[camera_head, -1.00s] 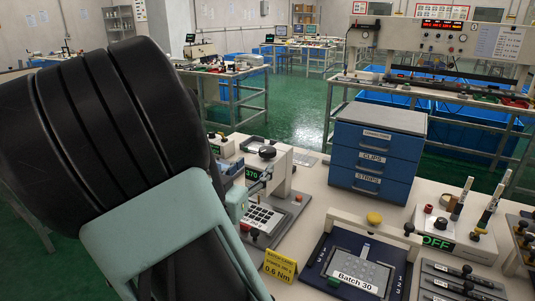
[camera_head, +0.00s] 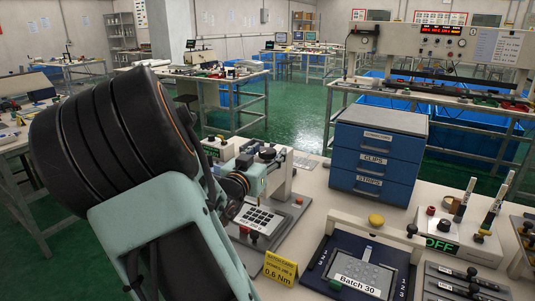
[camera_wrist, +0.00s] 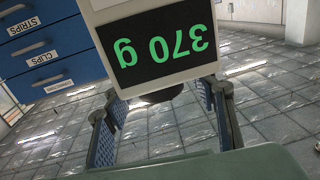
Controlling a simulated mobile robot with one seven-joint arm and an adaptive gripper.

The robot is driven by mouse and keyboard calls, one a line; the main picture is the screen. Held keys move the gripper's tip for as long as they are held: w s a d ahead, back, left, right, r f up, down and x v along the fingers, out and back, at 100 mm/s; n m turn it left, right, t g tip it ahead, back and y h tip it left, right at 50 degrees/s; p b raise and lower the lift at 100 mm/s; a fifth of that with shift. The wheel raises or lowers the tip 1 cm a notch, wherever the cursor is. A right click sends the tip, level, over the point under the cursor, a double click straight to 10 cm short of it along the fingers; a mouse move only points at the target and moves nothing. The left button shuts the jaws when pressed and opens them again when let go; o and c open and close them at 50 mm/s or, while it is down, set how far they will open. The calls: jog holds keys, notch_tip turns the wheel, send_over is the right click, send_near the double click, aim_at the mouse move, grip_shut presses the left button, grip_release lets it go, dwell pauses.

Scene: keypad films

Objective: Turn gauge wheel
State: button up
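The gauge is a pale block on the keypad fixture. Its display (camera_wrist: 162,45) reads 370 g, upside down in the wrist view. The black gauge wheel (camera_wrist: 165,93) shows partly below the display there, the rest hidden behind the housing. In the head view the wheel (camera_head: 267,153) sits on top of the gauge. My gripper (camera_wrist: 160,105) is open, one finger on each side of the wheel. I see a gap on both sides and no clear contact. In the head view my arm hides the gauge display.
A keypad (camera_head: 258,217) lies below the gauge. A yellow 0.6 Nm card (camera_head: 280,267) stands in front. A blue drawer cabinet (camera_head: 374,160) stands behind right. The Batch 30 fixture (camera_head: 355,275) and a box marked OFF (camera_head: 440,243) are to the right.

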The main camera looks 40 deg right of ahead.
jog(key=c, duration=1)
jog(key=shift+t+b, duration=0.3)
jog(key=shift+b, duration=0.1)
jog(key=shift+d+f+n+t+y+b, duration=0.1)
jog(key=shift+n+t+y+b, duration=0.7)
jog(key=shift+t, duration=0.1)
jog(key=shift+n+t+y+b, duration=0.6)
jog(key=shift+n+t+b, duration=0.1)
jog(key=shift+b, duration=0.05)
jog(key=o, duration=1.1)
jog(key=shift+o, duration=0.2)
